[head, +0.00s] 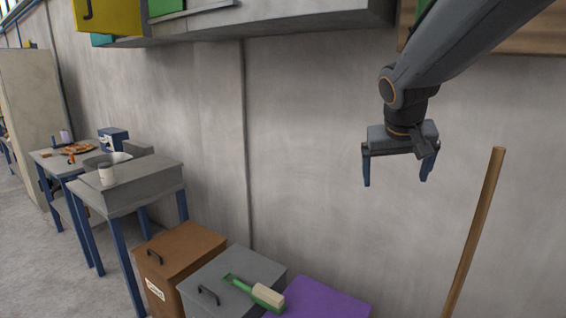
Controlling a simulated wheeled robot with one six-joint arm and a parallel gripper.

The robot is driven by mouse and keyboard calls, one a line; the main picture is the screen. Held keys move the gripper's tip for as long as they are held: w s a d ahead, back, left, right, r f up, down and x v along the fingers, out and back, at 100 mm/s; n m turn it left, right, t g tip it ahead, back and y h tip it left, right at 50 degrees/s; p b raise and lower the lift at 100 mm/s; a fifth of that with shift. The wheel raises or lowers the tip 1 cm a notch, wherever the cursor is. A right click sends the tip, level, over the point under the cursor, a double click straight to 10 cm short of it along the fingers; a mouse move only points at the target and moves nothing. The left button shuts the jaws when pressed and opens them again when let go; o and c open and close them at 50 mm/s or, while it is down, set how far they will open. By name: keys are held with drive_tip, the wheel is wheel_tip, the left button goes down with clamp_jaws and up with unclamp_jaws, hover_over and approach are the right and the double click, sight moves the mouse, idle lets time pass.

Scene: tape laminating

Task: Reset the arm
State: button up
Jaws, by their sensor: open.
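My gripper (397,178) hangs from my arm (450,50) at the upper right of the head view. Its two blue fingers point down and stand wide apart, with nothing between them. It is in the air in front of the grey wall and touches nothing that I can see. No tape shows clearly in this view.
Below are a brown bin (195,247), a grey bin (205,285) with a green-handled brush (266,296) on it, and a purple lid (325,300). A wooden pole (476,230) leans at the right. Cabinets (290,20) hang above. A grey sink table (140,190) stands left.

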drive_tip(key=s+a+f+g+y, duration=0.1)
drive_tip(key=s+a+f+g, duration=0.2)
drive_tip(key=s+f, duration=0.6)
drive_tip(key=s+a+f+n+g+y, duration=0.1)
drive_tip(key=s+a+f, duration=0.3)
drive_tip(key=s+f, duration=0.6)
drive_tip(key=s+g, duration=0.1)
drive_tip(key=s, duration=0.2)
drive_tip(key=shift+s+f+g+y+p, duration=0.3)
drive_tip(key=shift+s+g+y+p, duration=0.05)
drive_tip(key=shift+g+y+p, duration=0.05)
